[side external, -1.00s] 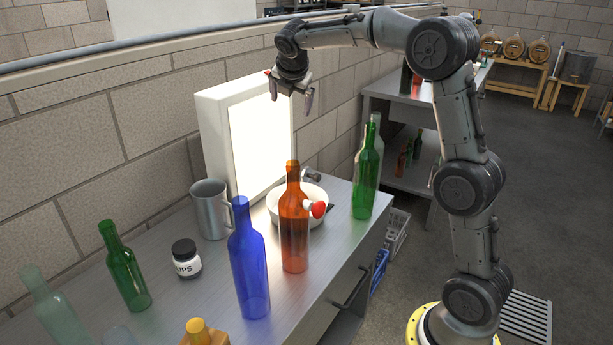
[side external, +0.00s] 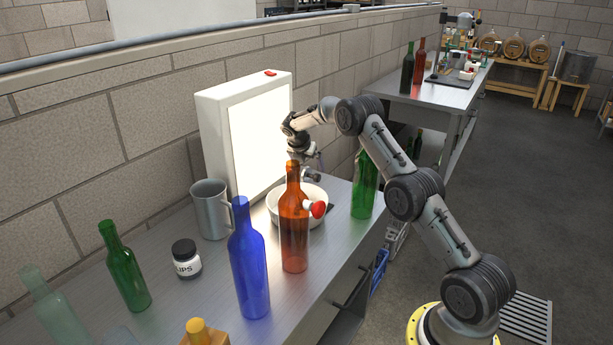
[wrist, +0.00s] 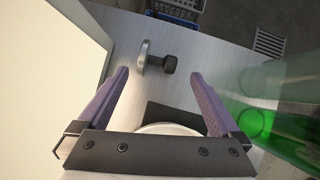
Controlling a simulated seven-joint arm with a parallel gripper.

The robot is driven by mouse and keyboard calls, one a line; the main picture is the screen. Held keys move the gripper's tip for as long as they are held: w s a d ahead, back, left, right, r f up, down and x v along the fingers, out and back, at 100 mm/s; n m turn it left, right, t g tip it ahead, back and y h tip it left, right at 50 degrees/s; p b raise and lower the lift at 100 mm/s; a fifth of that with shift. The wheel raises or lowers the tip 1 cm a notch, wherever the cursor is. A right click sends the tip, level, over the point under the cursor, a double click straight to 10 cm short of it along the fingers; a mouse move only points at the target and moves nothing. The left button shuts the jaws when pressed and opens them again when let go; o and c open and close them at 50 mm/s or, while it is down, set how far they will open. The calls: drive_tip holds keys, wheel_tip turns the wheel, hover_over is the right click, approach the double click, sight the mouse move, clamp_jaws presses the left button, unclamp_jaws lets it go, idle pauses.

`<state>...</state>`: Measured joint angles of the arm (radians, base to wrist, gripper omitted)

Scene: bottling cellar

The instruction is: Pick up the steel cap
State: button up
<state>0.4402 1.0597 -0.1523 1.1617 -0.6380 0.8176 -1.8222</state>
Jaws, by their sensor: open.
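The steel cap (wrist: 143,57), a grey disc with a black stem, lies on its side on the counter in the wrist view. It shows between and beyond my fingertips, not touching them. In the side view the cap (side external: 312,176) is just behind the white bowl (side external: 276,209), below my gripper. My gripper (side external: 306,165) points down there, partly hidden by the orange bottle (side external: 293,235). In the wrist view my gripper (wrist: 158,78) is open, with nothing between its purple fingers.
The lit white panel (side external: 262,135) stands close on the left of my gripper. A green bottle (side external: 364,190) stands to the right. A red-topped stopper (side external: 318,209) is by the orange bottle. A blue bottle (side external: 249,265) and steel mug (side external: 210,212) stand nearer the camera.

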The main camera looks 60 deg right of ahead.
sight(312, 175)
drive_tip(key=shift+w+x, duration=0.2)
drive_tip(key=shift+x, duration=3.65)
drive_tip(key=c, duration=1.4)
drive_tip(key=shift+r, duration=0.15)
